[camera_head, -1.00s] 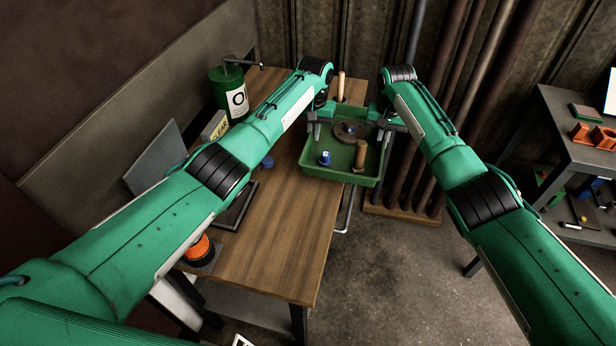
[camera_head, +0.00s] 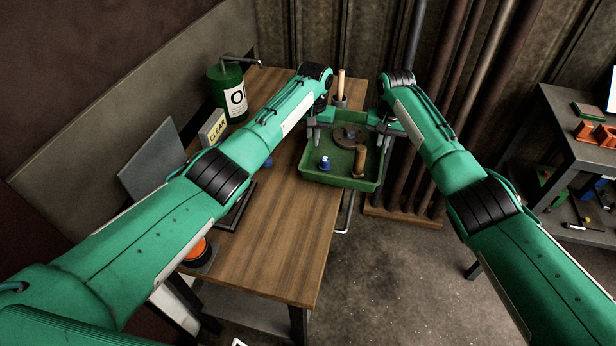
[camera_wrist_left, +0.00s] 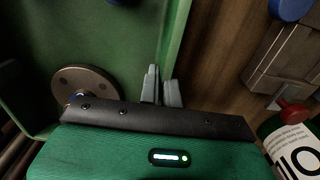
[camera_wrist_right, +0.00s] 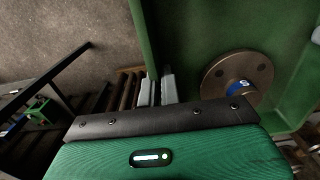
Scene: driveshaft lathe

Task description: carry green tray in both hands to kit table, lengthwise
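The green tray (camera_head: 340,182) is in front of me in the head view, over the wooden table's right edge and overhanging the floor. It holds a round metal flange (camera_head: 349,133), a blue-topped part (camera_head: 325,163) and a brown cylinder (camera_head: 359,160). My left gripper (camera_head: 313,135) is shut on the tray's left wall; its fingers also show in the left wrist view (camera_wrist_left: 162,88). My right gripper (camera_head: 382,136) is shut on the right wall; its fingers show in the right wrist view (camera_wrist_right: 156,88). Whether the tray touches the tabletop I cannot tell.
Pipes (camera_head: 420,150) stand behind on the right. A grey shelf table (camera_head: 565,125) stands far right, with open floor (camera_head: 410,270) between.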

